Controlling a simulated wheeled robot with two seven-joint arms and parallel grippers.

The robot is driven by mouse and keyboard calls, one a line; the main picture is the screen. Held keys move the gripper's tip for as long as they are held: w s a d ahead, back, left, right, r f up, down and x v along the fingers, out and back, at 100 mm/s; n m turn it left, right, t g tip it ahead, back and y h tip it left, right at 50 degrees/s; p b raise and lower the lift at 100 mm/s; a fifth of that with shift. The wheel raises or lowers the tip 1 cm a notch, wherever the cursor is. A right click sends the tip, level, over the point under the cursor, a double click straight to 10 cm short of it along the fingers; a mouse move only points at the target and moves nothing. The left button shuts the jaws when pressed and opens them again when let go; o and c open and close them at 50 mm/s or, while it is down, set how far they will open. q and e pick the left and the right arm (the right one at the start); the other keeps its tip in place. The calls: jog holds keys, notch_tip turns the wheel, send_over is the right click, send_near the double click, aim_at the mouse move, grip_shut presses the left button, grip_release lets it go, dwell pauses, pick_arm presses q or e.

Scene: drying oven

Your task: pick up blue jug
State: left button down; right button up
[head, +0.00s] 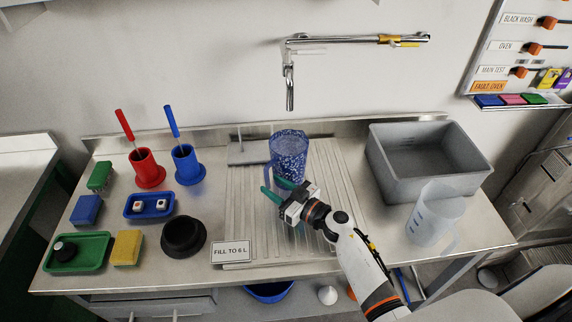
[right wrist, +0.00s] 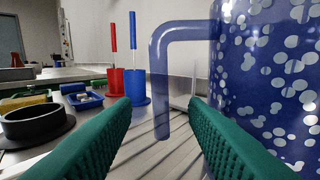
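The blue jug (head: 290,148), translucent with pale spots, stands upright on the ribbed drainboard. In the right wrist view the jug's body (right wrist: 265,75) fills the right side, partly hidden by the right finger. Its blue handle (right wrist: 160,70) faces left and hangs down in the gap between the fingers. My right gripper (head: 278,189) is at the jug's near lower-left side. Its green fingers are spread, and the right wrist view also shows the gripper (right wrist: 160,112) open, with nothing clamped. I cannot tell whether the handle is fully between the fingertips. My left gripper is not in view.
A grey basin (head: 430,185) and a clear jug (head: 436,215) stand to the right. Red (head: 148,170) and blue (head: 187,164) holders, trays and sponges are on the left. A black ring (head: 184,237) and a "FILL TO 6 L" sign (head: 231,251) are in front. A tap (head: 290,90) hangs above.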

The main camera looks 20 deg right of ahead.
aim_at(270, 182)
jog(key=x, duration=0.3)
jog(key=shift+w, duration=0.15)
grip_shut()
dwell(1.1)
jog(key=shift+r, duration=0.15)
